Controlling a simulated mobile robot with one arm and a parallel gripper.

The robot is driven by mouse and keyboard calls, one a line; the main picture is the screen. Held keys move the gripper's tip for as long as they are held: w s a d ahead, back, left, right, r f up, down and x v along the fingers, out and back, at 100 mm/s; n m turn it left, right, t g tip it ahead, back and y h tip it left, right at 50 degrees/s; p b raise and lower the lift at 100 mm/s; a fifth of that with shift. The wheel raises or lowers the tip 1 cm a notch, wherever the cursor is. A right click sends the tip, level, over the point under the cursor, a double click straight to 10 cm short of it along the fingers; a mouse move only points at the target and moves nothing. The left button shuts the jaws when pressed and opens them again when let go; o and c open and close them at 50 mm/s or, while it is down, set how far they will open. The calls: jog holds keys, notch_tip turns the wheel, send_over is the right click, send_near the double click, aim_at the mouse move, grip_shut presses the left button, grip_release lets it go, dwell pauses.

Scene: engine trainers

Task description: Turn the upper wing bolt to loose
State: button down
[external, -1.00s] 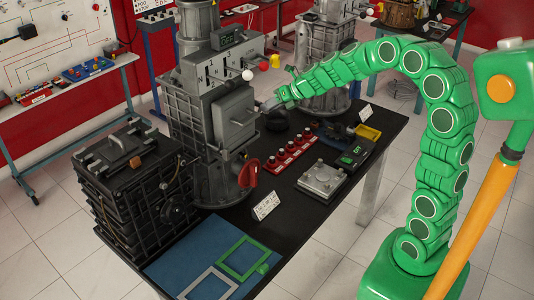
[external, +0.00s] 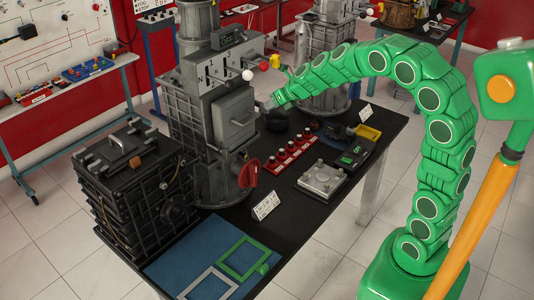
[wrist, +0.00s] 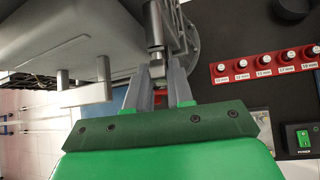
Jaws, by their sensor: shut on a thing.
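The grey engine trainer (external: 205,118) stands on the black bench with a square grey cover (external: 235,117) on its side facing my arm. My gripper (external: 267,104) reaches in from the right and is at the right edge of this cover. In the wrist view my gripper (wrist: 159,88) has its two grey fingers shut on the end of a short metal wing bolt (wrist: 155,45). The bolt's wings are mostly hidden between the fingers. I cannot read from these frames how far the bolt is turned.
A red socket rack (external: 290,145) lies on the bench below my gripper. A red handle (external: 248,173) sits low on the engine. White-knobbed (external: 247,75) and red-knobbed levers stick out above the cover.

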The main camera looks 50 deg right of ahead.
jog(key=shift+f, duration=0.1)
jog(key=c, duration=1.1)
grip_release()
jog(key=shift+s+r, duration=0.15)
jog(key=shift+r, duration=0.05)
jog(key=shift+v, duration=3.7)
